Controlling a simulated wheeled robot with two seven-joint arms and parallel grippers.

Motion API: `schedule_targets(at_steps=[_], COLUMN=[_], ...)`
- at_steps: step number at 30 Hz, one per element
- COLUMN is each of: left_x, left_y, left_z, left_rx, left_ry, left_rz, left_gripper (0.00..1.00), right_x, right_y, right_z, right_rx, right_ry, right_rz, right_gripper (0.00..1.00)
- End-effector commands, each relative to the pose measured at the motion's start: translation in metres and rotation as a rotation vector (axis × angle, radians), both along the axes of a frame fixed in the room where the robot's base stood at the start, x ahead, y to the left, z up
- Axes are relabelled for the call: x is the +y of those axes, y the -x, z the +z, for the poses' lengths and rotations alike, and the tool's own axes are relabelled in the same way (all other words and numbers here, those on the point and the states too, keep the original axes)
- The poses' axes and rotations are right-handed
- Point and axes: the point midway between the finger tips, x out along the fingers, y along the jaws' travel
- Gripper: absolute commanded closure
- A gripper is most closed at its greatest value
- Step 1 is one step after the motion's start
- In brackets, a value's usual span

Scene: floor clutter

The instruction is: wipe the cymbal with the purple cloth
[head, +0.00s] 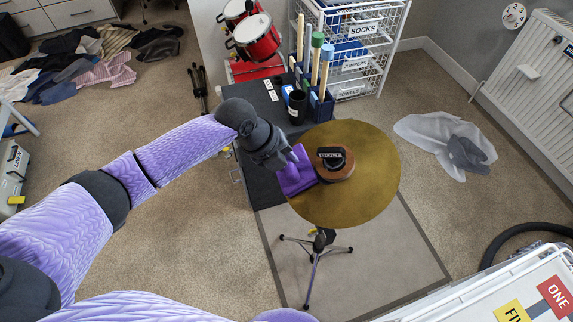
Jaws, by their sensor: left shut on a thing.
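The round brass cymbal (365,190) sits level on a stand with thin tripod legs, right of the picture's middle. A brown disc (340,172) with a black, white-lettered thing (332,157) on top rests at its centre. The purple cloth (296,178) lies at the cymbal's left edge, partly over it. My left gripper (288,160) reaches in from the left and is shut on the purple cloth. The gripper hides part of the cloth, and whether the cloth presses on the metal is hard to tell. My right gripper is not in view.
A dark low table (262,185) with a black cup (297,106) and upright sticks stands behind the cymbal. Red drums (255,36) and labelled wire baskets (352,56) are at the back. A translucent bag (420,130) lies right; clothes (75,62) lie far left.

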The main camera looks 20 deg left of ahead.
Motion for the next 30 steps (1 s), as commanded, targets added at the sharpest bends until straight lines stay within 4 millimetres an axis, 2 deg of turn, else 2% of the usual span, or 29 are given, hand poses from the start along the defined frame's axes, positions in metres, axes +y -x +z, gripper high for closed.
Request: schedule_targets(at_steps=[5,18,26,30], left_x=[0.001,0.022,0.023,0.026], left_y=[0.001,0.015,0.016,0.017], left_z=[0.003,0.056,0.053,0.062], left_rx=[-0.001,-0.002,0.0,-0.001], left_ry=[-0.002,-0.001,0.0,-0.001], left_rz=[0.002,0.001,0.001,0.002], left_gripper=[1.0,1.0,1.0,1.0], right_x=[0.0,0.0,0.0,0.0], right_y=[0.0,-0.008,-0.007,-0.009], right_z=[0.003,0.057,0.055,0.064], right_rx=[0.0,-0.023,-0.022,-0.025], right_ry=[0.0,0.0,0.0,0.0], right_rz=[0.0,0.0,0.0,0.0], right_gripper=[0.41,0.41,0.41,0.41])
